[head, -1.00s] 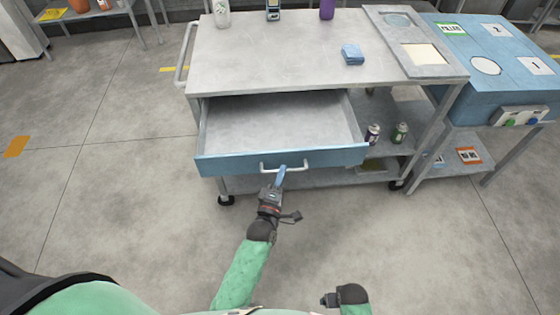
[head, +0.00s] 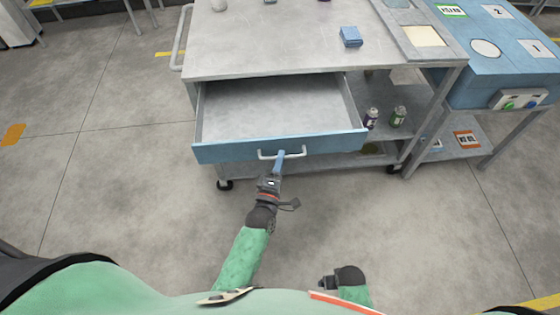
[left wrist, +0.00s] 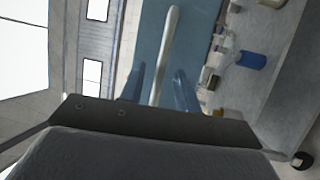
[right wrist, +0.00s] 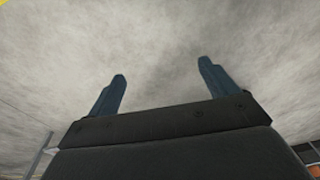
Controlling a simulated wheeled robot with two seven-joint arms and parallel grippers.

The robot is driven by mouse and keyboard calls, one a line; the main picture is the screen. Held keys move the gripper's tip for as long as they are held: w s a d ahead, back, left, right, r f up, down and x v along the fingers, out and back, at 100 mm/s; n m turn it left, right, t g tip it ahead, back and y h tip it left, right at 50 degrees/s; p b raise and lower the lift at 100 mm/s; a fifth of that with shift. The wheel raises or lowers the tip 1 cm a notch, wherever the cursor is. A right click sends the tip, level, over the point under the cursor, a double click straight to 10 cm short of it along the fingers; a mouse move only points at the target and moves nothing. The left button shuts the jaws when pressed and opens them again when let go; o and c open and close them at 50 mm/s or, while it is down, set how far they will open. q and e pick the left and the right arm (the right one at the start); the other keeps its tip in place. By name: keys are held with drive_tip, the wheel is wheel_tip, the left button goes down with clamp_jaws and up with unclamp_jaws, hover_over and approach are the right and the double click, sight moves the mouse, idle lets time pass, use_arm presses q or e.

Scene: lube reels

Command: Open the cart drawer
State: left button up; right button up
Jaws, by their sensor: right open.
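The cart drawer (head: 225,151) has a blue front and a pale, empty inside. It stands well out from under the grey cart top (head: 270,42). A light bar handle (head: 297,154) sits on its front and also shows in the left wrist view (left wrist: 170,35). My left gripper (head: 280,156) is at the handle. In the left wrist view its blue fingers (left wrist: 159,72) stand apart on either side of the bar, with visible gaps. My right gripper (head: 326,283) is low in the head view, away from the cart. In the right wrist view its fingers (right wrist: 162,68) are apart and empty.
A blue folded cloth (head: 350,37) lies on the cart top. A blue station (head: 490,85) adjoins at right. The floor (head: 110,200) in front is clear.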

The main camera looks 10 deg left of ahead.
use_arm(q)
drive_tip(key=b+v, duration=0.2)
drive_tip(key=v, duration=0.5)
drive_tip(key=shift+s, duration=0.35)
use_arm(e)
wheel_tip(320, 180, up, 10)
drive_tip(key=w, duration=0.1)
drive_tip(key=shift+w+a+r, duration=0.25)
drive_tip(key=shift+a, duration=0.2)
use_arm(q)
drive_tip(key=shift+f, duration=0.1)
use_arm(e)
drive_tip(key=shift+w, duration=0.1)
use_arm(q)
drive_tip(key=s+d+f+m+g+h, duration=0.1)
drive_tip(key=s+d+f+m+g, duration=0.15)
drive_tip(key=f+m+g, duration=0.35)
drive_tip(key=s+d+f+m+g+h, duration=0.1)
drive_tip(key=s+f+m+g, duration=0.2)
drive_tip(key=f+m+g, duration=0.35)
drive_tip(key=s+a+f+m+g+y, duration=0.4)
drive_tip(key=s+a+f+m+g, duration=0.1)
drive_tip(key=s+a+f, duration=0.5)
drive_tip(key=shift+s+a+g, duration=0.55)
drive_tip(key=shift+s+a, duration=0.2)
drive_tip(key=shift+s, duration=0.3)
